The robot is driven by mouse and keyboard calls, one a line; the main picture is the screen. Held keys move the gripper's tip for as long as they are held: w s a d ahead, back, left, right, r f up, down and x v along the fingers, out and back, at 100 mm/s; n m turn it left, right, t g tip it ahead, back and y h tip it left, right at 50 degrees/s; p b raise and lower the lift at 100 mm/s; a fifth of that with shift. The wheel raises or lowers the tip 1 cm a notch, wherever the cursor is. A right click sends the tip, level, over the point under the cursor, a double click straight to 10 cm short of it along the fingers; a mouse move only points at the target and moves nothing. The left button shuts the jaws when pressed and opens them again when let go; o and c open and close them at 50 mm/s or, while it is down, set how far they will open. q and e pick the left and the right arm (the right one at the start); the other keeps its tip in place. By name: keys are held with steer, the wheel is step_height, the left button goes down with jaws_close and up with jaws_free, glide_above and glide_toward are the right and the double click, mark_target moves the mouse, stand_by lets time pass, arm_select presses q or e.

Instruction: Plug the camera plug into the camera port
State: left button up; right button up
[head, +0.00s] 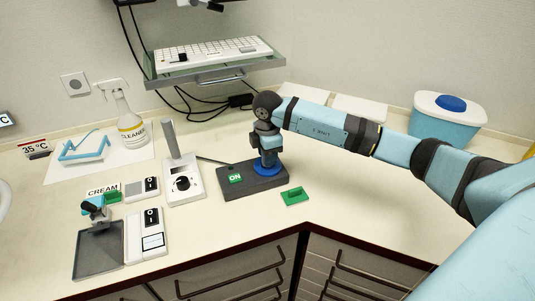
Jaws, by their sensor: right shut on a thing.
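My right gripper (269,157) points down over a dark grey box (228,188) with a green ON label. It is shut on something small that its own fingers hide. My left gripper is not in view.
A green piece (294,196) lies on the counter right of the box. A black tray (100,250) and white switch boxes (147,234) stand at front left. A cleaner bottle (130,125) is behind. A keyboard shelf (213,58) hangs above.

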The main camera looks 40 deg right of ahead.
steer(key=shift+f, duration=0.7)
stand_by(0.8)
steer(key=o, duration=1)
steer(key=shift+o, duration=0.2)
steer(key=shift+r, duration=0.1)
step_height(320, 180, up, 13)
steer(key=shift+b, duration=0.65)
steer(key=shift+r, duration=0.35)
